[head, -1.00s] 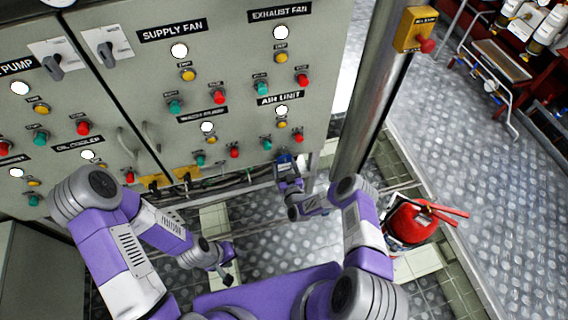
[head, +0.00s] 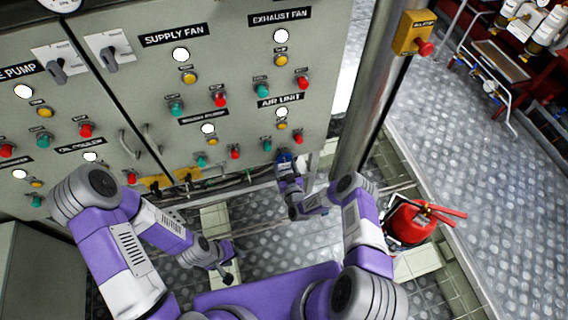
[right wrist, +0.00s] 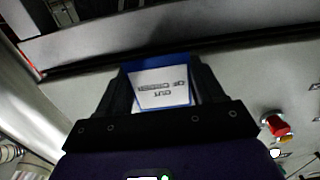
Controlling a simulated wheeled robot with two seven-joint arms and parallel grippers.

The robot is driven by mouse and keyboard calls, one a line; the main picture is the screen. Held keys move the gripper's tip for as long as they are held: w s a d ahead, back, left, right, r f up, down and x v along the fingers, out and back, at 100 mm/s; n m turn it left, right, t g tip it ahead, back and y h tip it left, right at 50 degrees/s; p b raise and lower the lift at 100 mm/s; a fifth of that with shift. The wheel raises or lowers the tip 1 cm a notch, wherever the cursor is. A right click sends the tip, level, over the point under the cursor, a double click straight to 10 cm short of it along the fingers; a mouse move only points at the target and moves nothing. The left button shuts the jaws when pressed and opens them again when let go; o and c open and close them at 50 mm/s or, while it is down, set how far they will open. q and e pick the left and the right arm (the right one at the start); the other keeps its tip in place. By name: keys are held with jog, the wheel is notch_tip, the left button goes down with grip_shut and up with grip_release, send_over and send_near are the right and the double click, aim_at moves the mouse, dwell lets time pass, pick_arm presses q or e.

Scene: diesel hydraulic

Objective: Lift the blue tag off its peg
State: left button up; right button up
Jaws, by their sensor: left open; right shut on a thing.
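The blue tag (right wrist: 160,84) has a blue border and a white face with dark print that reads upside down. In the right wrist view it sits between the two dark fingers of my right gripper (right wrist: 163,88), which is shut on it. In the head view the blue tag (head: 284,157) shows at the lower edge of the cabinet, with my right gripper (head: 286,166) at it. The peg is hidden, so I cannot tell whether the tag is still on it. My left gripper (head: 228,276) is open and empty, low over the floor, away from the cabinet.
The grey control cabinet (head: 225,60) with buttons and switches fills the back left. Yellow tags (head: 187,175) hang at its lower edge. A metal post (head: 366,100) with a yellow stop box (head: 413,32) stands to the right. A red fire extinguisher (head: 408,222) stands on the floor at right.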

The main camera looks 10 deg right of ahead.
jog(key=shift+r, duration=0.3)
jog(key=shift+c, duration=0.3)
jog(key=shift+s+r+p, duration=0.1)
jog(key=shift+s+p, duration=0.3)
jog(key=shift+s, duration=0.15)
jog(key=shift+s+d+f+p, duration=0.15)
jog(key=shift+s+p, duration=0.85)
jog(key=shift+s, duration=1.4)
jog(key=shift+s+r+p, duration=0.75)
jog(key=shift+s+p, duration=0.3)
jog(key=shift+p, duration=0.05)
jog(key=shift+s+r+p, duration=0.7)
jog(key=shift+s+p, duration=0.3)
jog(key=shift+p, duration=0.1)
